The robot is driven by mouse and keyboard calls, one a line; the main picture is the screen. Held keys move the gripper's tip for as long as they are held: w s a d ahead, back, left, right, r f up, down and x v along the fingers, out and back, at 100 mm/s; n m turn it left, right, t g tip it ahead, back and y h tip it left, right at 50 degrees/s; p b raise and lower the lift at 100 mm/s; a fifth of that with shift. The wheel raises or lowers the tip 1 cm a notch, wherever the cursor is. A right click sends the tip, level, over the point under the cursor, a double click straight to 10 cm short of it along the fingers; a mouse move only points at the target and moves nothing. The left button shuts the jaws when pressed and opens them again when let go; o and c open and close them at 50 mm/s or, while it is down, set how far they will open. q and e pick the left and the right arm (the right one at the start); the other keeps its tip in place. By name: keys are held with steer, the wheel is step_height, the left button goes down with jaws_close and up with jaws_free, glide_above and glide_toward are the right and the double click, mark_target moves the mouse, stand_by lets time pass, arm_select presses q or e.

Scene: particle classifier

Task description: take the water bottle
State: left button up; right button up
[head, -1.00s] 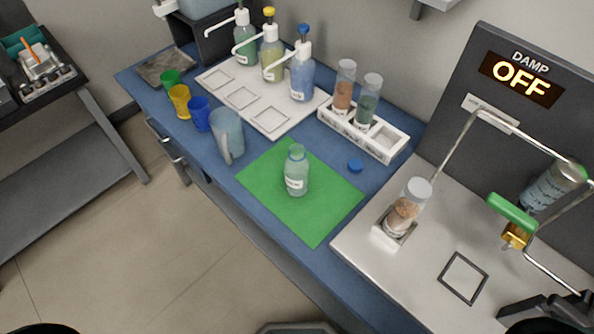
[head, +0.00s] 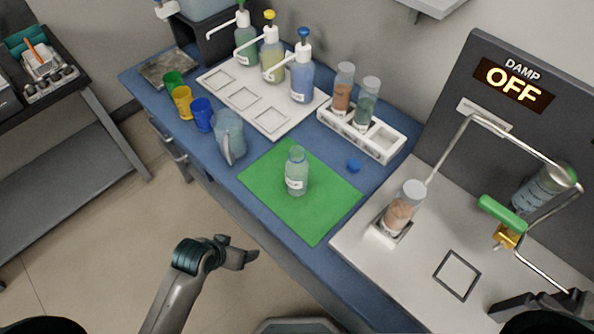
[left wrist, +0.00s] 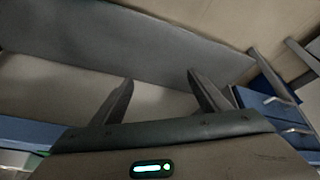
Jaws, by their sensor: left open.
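The water bottle (head: 297,172) is a clear, pale bottle with a white label. It stands upright and uncapped on the green mat (head: 318,218) on the blue bench. My left gripper (head: 246,256) is in front of the bench, lower left of the mat and apart from the bottle. In the left wrist view my left gripper (left wrist: 160,90) has its two fingers spread with nothing between them. Part of my right gripper (head: 545,308) shows at the lower right edge, over the steel surface; its fingertips are not clear. The bottle is not in the left wrist view.
A clear jug (head: 230,138) stands left of the mat. A blue cap (head: 353,166) lies right of it, near the white vial rack (head: 362,135). Pump bottles (head: 302,80) stand behind.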

arm_select(q)
step_height(320, 180, up, 8)
steer(key=d, duration=0.2)
steer(key=m+h, duration=0.4)
steer(key=m, duration=0.3)
glide_toward(287, 171)
steer(key=shift+w+a+r+m+g+y+p, duration=0.15)
steer(key=shift+r+m+g+y+p, duration=0.3)
steer(key=shift+r, duration=0.45)
steer(key=shift+f, duration=0.1)
steer(key=p+x, duration=0.3)
steer(key=x, duration=0.7)
steer(key=shift+w+d+f, duration=0.2)
steer(key=shift+d, duration=0.1)
steer(key=shift+w+d+f, duration=0.2)
steer(key=shift+d+f, duration=0.05)
steer(key=shift+f, duration=0.4)
